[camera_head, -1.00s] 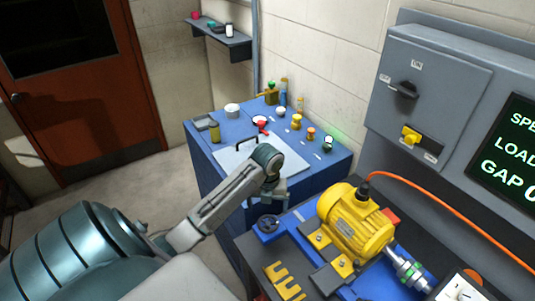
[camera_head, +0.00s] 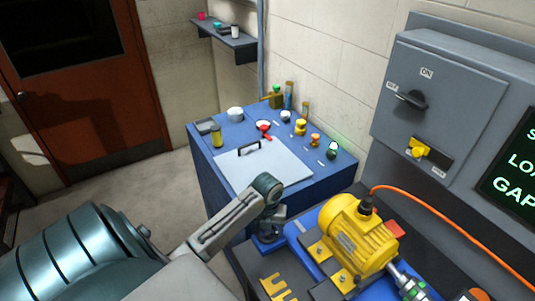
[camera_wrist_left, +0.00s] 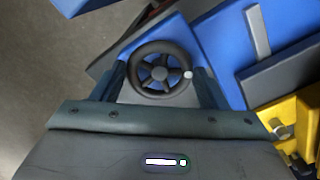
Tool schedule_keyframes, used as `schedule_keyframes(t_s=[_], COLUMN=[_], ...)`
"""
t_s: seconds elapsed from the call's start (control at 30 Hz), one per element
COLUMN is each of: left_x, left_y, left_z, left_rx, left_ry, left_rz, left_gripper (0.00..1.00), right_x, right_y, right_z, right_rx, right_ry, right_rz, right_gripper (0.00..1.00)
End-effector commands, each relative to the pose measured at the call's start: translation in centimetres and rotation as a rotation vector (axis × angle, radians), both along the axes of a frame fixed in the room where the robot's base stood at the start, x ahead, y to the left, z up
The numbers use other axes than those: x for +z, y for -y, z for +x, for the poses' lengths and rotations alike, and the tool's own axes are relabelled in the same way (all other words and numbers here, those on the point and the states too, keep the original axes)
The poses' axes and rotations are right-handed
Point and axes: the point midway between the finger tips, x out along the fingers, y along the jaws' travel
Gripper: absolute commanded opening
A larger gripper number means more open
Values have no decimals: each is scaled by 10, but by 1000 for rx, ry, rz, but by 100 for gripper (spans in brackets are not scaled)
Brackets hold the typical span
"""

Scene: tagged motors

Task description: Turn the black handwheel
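The black handwheel (camera_wrist_left: 160,72), with spokes and a small pale knob on its right rim, shows in the left wrist view on the end of a blue base. My left gripper (camera_head: 268,228) is over the handwheel's place in the head view, where it mostly hides the wheel. In the left wrist view its two fingers stand apart, one on each side of the wheel; I cannot tell whether they touch the rim. The yellow motor (camera_head: 352,234) sits on the same blue base, to the right. My right gripper is not in view.
A blue cabinet (camera_head: 210,178) behind carries a grey plate (camera_head: 262,166) and several small jars. A grey switch box (camera_head: 440,95) is on the right. An orange cable (camera_head: 440,212) runs from the motor. A yellow slotted shim (camera_head: 278,288) lies at the front.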

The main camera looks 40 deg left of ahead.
Motion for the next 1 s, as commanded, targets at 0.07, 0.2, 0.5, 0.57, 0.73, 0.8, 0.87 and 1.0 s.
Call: schedule_keyframes(t_s=[0.07, 0.2, 0.5, 0.57, 0.73, 0.8, 0.87, 1.0], left_x=[0, 0, 0, 1, 1, 1, 1, 1], left_y=[-1, -1, -1, -1, -2, -2, -2, -2], left_z=[0, 0, 0, 0, 0, 0, -1, -1], left_rx=[0, 6, 113, 154, 298, 365, 422, 556], left_ry=[0, 1, 2, 2, 2, 2, 2, 2], left_rz=[1, 2, 3, 3, 3, 3, 3, 3], left_gripper=[45, 45, 45, 45, 45, 45, 45, 45], right_x=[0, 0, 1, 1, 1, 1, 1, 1], right_y=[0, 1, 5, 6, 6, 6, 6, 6], right_z=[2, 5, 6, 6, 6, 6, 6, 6], right_rx=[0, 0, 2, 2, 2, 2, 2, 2], right_ry=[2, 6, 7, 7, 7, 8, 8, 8], right_rz=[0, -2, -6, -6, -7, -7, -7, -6], right_gripper=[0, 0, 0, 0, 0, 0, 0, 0])
